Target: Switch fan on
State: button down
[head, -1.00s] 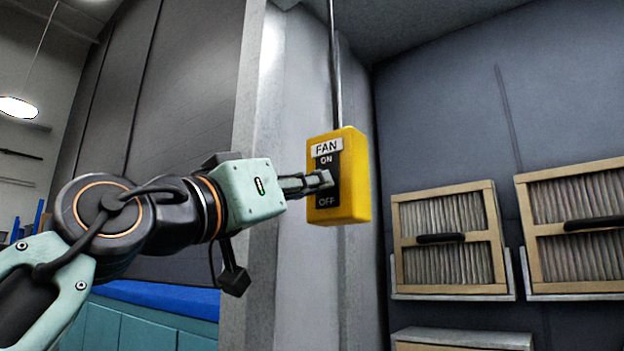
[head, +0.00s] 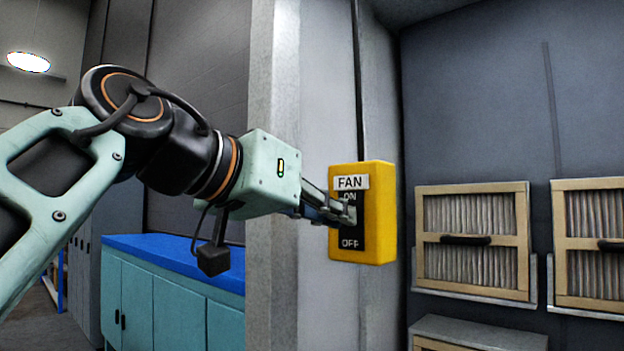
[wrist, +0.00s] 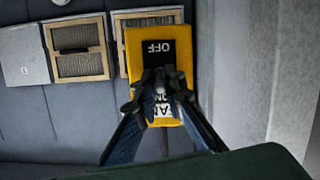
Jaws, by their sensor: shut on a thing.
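The yellow fan switch box (head: 380,215) is mounted at the edge of a grey pillar in the head view. It has a white FAN label (head: 351,182) and a black plate marked ON above and OFF below. My gripper (head: 348,212) is at the front of the plate, between ON and OFF, shut on the switch lever, which the fingers mostly cover. In the wrist view the box (wrist: 192,60) appears upside down, with OFF at the top. There my fingers (wrist: 160,92) close in over the middle of the plate, and the lever tip shows between them.
A grey pillar (head: 272,180) stands just left of the box. Framed pleated filters (head: 470,215) sit on the wall to the right. A blue-topped cabinet (head: 175,252) stands to the left behind my arm. The space in front of the box is otherwise clear.

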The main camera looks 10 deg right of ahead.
jog(key=shift+r+g+y+p, duration=0.5)
jog(key=shift+y+p, duration=0.3)
jog(key=shift+p, duration=1.05)
jog(key=shift+d+f+p, duration=0.1)
jog(key=shift+f+p, duration=0.05)
jog(key=shift+p, duration=0.5)
jog(key=c, duration=2)
grip_release()
jog(key=shift+v, duration=3.75)
jog(key=shift+w, duration=0.15)
